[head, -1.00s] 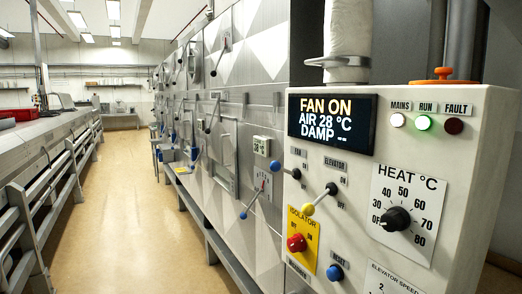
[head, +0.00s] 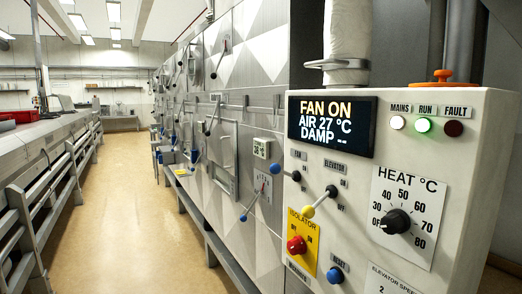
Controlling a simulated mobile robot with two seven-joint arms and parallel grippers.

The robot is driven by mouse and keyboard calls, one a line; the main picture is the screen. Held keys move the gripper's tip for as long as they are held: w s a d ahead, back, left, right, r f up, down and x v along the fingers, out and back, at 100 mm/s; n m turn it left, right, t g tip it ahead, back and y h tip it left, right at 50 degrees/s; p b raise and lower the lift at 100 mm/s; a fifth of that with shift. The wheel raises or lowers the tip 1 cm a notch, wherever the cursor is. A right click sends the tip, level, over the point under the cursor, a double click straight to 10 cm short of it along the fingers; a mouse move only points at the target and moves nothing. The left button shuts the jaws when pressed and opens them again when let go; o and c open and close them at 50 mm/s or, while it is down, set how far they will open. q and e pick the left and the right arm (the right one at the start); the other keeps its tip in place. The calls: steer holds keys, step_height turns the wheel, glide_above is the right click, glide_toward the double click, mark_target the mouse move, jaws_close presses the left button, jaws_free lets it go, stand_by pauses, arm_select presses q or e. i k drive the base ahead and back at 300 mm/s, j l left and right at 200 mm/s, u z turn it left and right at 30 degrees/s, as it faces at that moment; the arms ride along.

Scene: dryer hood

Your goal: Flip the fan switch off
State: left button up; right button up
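The fan switch (head: 286,171) is a short lever with a blue ball knob, under the FAN label on the left of the white control panel. Its lever sticks out to the left and slightly up from a dark pivot. The display (head: 331,125) reads FAN ON, AIR 27 °C, DAMP --. Neither of my grippers is in view, and nothing touches the switch.
The elevator switch (head: 320,201), with a yellow knob, sits just right of the fan switch. Below are the red isolator knob (head: 297,245) and blue reset button (head: 335,275). The heat dial (head: 395,221) is at right. The aisle floor (head: 125,210) is clear.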

mark_target(275, 169)
steer(key=i+j+z, duration=0.15)
steer(key=i+z, duration=0.2)
steer(key=i+j+z, duration=0.2)
steer(key=z, duration=0.2)
steer(key=i, duration=0.1)
